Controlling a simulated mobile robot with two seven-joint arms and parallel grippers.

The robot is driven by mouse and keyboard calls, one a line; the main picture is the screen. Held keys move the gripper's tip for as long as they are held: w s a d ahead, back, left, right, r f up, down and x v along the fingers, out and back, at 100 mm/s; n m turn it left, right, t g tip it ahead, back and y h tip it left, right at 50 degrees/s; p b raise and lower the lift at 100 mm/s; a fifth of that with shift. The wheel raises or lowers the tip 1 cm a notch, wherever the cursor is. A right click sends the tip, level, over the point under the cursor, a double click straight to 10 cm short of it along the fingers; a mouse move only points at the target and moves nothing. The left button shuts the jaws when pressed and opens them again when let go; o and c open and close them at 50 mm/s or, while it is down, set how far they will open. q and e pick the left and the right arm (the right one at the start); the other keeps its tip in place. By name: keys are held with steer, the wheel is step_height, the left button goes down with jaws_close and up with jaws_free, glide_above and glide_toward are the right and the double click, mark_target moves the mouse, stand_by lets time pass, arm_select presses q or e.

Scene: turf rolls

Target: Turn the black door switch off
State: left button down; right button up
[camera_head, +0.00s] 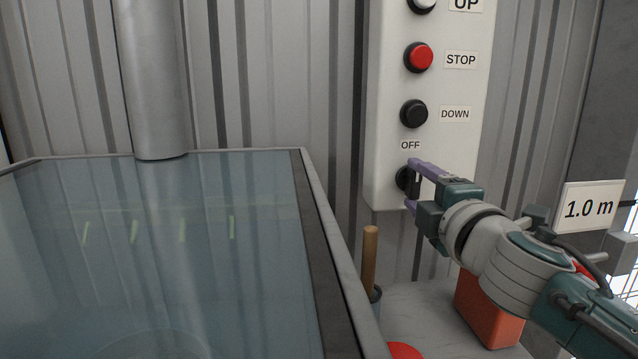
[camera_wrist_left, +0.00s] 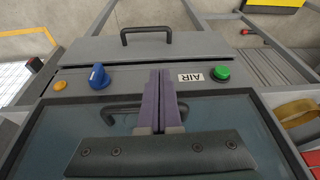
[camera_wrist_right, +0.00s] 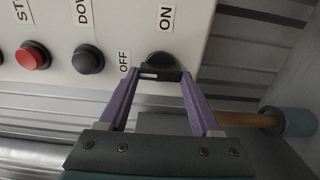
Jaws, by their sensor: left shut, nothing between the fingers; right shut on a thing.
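The black door switch (camera_head: 403,179) is a round black knob low on the white control box (camera_head: 385,140), below an OFF label. In the right wrist view the switch (camera_wrist_right: 160,60) has a bar handle with a white mark at its left end, on the side of the OFF label (camera_wrist_right: 123,61). The ON label (camera_wrist_right: 166,18) is above it there. My right gripper (camera_head: 411,183) is shut on the bar, a purple finger at each end (camera_wrist_right: 161,76). My left gripper (camera_wrist_left: 160,75) is shut and empty, away from the switch, and out of the head view.
The black DOWN button (camera_head: 413,113) and red STOP button (camera_head: 418,57) sit above the switch. A glass-topped cabinet (camera_head: 318,220) fills the left. A wooden handle (camera_head: 370,255) stands below the box. The left wrist view shows a blue knob (camera_wrist_left: 98,77) and green button (camera_wrist_left: 221,73).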

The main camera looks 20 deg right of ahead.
stand_by(0.3)
steer(key=o, duration=1.4)
steer(key=shift+s+a, duration=0.1)
steer(key=shift+s, duration=0.25)
steer(key=v, duration=0.9)
steer(key=shift+s, duration=0.15)
steer(key=shift+p, duration=0.3)
